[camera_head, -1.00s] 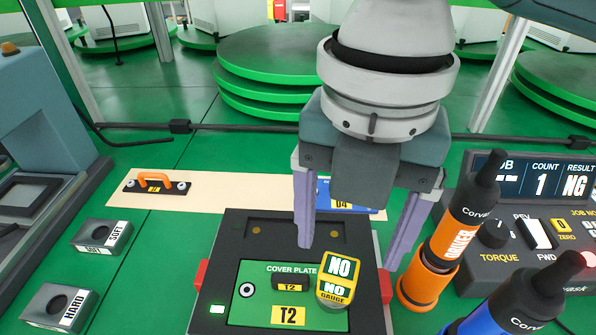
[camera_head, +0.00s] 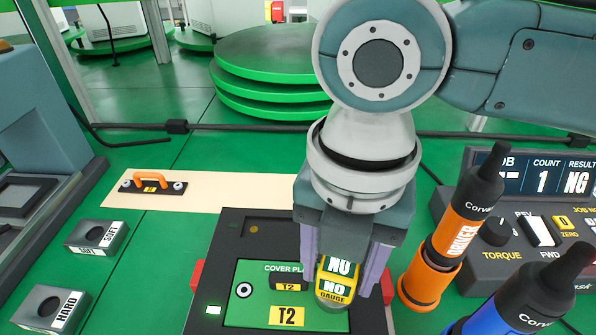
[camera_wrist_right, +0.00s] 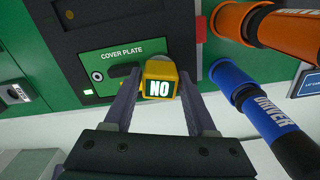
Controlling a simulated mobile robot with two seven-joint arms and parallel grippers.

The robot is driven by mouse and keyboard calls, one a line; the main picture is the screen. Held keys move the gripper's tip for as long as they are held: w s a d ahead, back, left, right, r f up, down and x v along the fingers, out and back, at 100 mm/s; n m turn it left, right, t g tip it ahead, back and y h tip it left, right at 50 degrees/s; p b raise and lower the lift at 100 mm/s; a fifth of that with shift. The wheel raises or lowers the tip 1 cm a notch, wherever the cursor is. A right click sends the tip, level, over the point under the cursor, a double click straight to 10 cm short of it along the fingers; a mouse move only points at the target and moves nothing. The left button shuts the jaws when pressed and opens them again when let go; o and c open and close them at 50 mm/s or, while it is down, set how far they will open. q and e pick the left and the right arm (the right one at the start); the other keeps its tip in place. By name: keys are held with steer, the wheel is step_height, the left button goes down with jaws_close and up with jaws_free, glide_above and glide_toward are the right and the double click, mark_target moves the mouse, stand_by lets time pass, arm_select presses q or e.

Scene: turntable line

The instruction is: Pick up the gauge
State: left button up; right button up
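The gauge (camera_head: 338,279) is yellow with dark "NO" panels. It stands at the right part of the green cover plate (camera_head: 250,314) marked T2; in the right wrist view the gauge (camera_wrist_right: 159,82) is centred between the fingers. My right gripper (camera_head: 340,284) is above it with its fingers down, one on each side. The fingers look open with only narrow gaps; whether either touches the gauge is hard to tell. The right gripper also shows in the right wrist view (camera_wrist_right: 160,90). My left gripper is not in view.
An orange driver (camera_head: 458,232) and a blue driver (camera_head: 525,295) stand close on the right, before the torque controller (camera_head: 520,215). A plate with an orange handle (camera_head: 152,184) lies at left on a beige strip (camera_head: 225,187). SOFT (camera_head: 97,237) and HARD (camera_head: 50,308) blocks stand at left.

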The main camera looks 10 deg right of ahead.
jaws_close()
